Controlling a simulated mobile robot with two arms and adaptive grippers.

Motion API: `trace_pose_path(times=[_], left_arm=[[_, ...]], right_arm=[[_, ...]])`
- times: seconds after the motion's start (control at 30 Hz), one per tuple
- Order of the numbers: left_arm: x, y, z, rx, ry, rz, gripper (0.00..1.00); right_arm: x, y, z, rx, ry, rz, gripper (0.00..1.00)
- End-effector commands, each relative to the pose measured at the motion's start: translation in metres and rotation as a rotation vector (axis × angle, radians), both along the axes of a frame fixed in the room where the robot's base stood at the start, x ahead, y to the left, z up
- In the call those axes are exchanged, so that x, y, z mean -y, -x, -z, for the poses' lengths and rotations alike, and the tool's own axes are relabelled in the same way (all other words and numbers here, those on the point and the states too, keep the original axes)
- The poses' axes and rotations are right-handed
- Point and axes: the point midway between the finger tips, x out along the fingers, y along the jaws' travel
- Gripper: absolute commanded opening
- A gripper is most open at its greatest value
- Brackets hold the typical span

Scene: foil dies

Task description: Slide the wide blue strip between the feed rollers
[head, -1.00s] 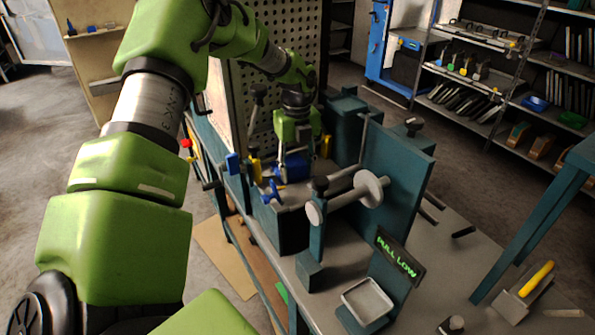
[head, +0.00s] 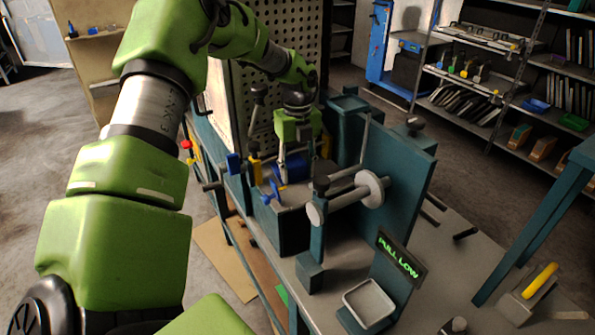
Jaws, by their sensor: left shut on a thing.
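My left gripper (head: 291,160) points down over the teal machine on the bench. It is shut on a blue piece (head: 293,170), which looks like the wide blue strip. Its full outline and far end are hidden by the gripper and the machine parts. A grey roller with pale end discs (head: 345,200) lies to the right and nearer to me, with a second grey bar just behind it; these look like the feed rollers. The blue piece is apart from this roller. The gap between the rollers cannot be made out. My right gripper is not in view.
A tall teal side plate (head: 398,178) stands right of the rollers. A "PULL LOW" sign (head: 401,257) and a pale square tray (head: 368,302) are in front. A perforated panel (head: 290,35) rises behind.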

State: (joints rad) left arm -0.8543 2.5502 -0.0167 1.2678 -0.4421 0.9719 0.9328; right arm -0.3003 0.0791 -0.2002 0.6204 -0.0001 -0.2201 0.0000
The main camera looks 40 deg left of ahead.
Motion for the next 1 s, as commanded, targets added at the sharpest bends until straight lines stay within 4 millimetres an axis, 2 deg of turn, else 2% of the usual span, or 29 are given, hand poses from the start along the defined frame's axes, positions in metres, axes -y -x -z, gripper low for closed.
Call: trace_pose_path(times=[0.3,0.33,0.4,0.77,0.87,1.0], left_arm=[[0.000,0.001,0.002,-0.003,0.000,0.000,0.18],[0.000,0.001,0.002,-0.003,0.000,0.000,0.46],[0.000,0.001,0.002,-0.003,0.000,0.000,0.61],[0.000,0.000,-0.003,0.001,0.000,0.000,0.61],[0.000,-0.001,-0.014,0.002,0.000,0.000,0.61],[0.000,-0.001,-0.041,0.004,0.001,0.000,0.61]], right_arm=[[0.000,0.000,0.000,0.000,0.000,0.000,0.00],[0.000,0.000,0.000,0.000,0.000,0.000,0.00],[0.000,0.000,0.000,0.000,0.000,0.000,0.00],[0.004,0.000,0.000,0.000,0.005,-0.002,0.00],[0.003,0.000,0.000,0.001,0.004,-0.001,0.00],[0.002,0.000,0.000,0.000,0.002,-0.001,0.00]])
